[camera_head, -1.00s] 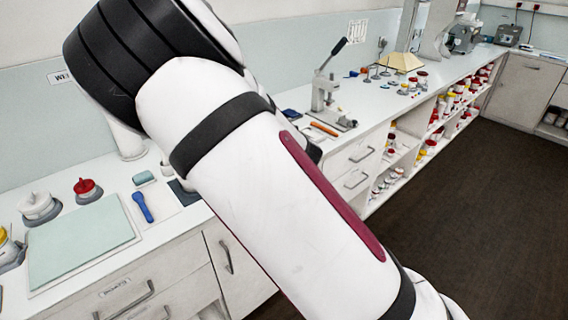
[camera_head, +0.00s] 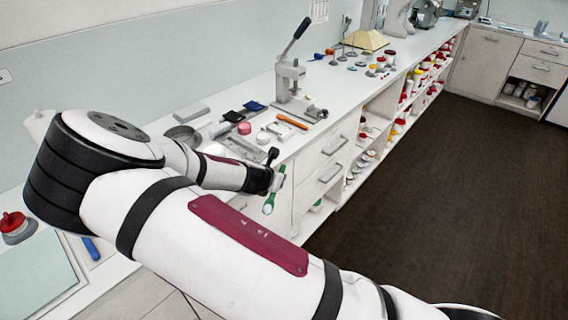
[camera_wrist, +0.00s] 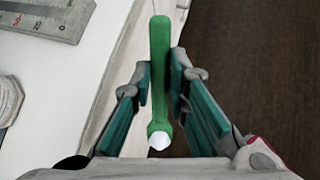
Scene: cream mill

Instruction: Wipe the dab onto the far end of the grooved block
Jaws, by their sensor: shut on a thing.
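My gripper (camera_head: 277,181) is shut on a green spatula (camera_head: 269,203), out past the counter's front edge. In the wrist view, the spatula (camera_wrist: 160,60) lies between my gripper's fingertips (camera_wrist: 160,78), with a white dab (camera_wrist: 158,141) on its near end. The grooved block (camera_wrist: 42,17), grey metal with a marked scale, lies on the counter at the top left of the wrist view, apart from the spatula and cut off by the frame. In the head view the block (camera_head: 243,147) looks like a flat grey plate behind my gripper, partly hidden by my arm.
A lever press (camera_head: 290,80) stands behind on the white counter. An orange-handled tool (camera_head: 291,121), a pink-lidded pot (camera_head: 244,128) and a small white pot (camera_head: 262,137) lie near the block. Dark floor is open at the right.

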